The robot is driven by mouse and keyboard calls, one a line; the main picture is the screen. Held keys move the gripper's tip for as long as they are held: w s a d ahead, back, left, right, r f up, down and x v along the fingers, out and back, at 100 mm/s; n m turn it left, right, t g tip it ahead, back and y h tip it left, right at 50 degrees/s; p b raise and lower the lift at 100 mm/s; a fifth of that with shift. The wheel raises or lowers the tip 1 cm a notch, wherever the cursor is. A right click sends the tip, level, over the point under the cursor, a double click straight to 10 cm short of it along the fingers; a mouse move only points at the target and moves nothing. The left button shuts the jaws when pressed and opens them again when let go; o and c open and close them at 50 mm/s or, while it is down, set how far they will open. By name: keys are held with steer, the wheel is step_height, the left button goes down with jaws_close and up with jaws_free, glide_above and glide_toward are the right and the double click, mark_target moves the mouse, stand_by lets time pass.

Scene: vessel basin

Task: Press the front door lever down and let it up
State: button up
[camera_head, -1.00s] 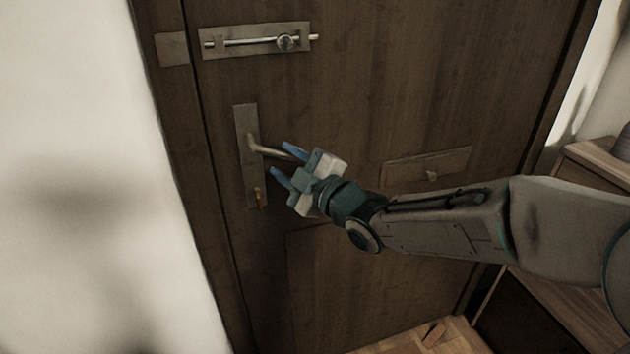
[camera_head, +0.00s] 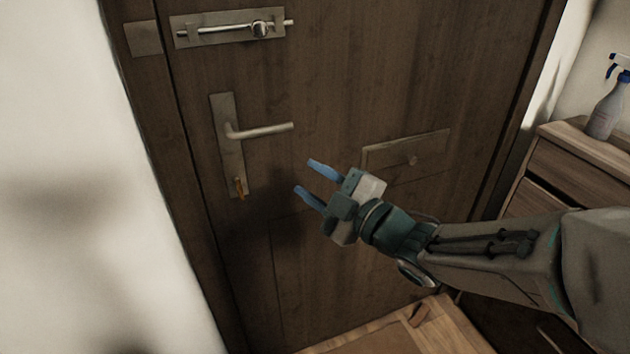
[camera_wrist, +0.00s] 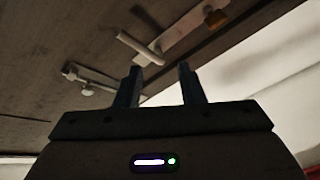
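The front door lever (camera_head: 262,131) is a pale metal handle on a tall plate (camera_head: 229,158) at the door's left side. It points right and lies about level. A key (camera_head: 240,187) sits in the lock below it. My gripper (camera_head: 310,178) is below and right of the lever, apart from it, with its two blue fingers spread and nothing between them. In the wrist view the lever (camera_wrist: 139,48) shows beyond my open fingers (camera_wrist: 160,75).
The dark wooden door (camera_head: 350,80) looks closed. A sliding bolt (camera_head: 228,27) is above the lever, and a mail flap (camera_head: 405,152) is to its right. A wooden cabinet (camera_head: 575,165) with a spray bottle (camera_head: 607,105) stands at the right.

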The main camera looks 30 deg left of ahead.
steer(key=shift+w, duration=0.1)
steer(key=w+d+m+t+h+p, duration=0.4)
steer(key=w+d+m+t+h, duration=0.45)
steer(key=d, duration=0.45)
steer(key=w+d+f+m+g+h+p, duration=0.1)
steer(key=w+d+m+h+p, duration=0.2)
steer(key=d+m+h, duration=0.7)
steer(key=s+d+m+g+p, duration=0.4)
steer(key=s+d+m+g, duration=0.4)
steer(key=s+d, duration=0.7)
steer(key=d, duration=0.3)
steer(key=shift+s, duration=0.25)
steer(key=shift+s+m, duration=0.25)
steer(key=shift+s, duration=0.25)
jaws_close()
steer(key=shift+a, duration=0.1)
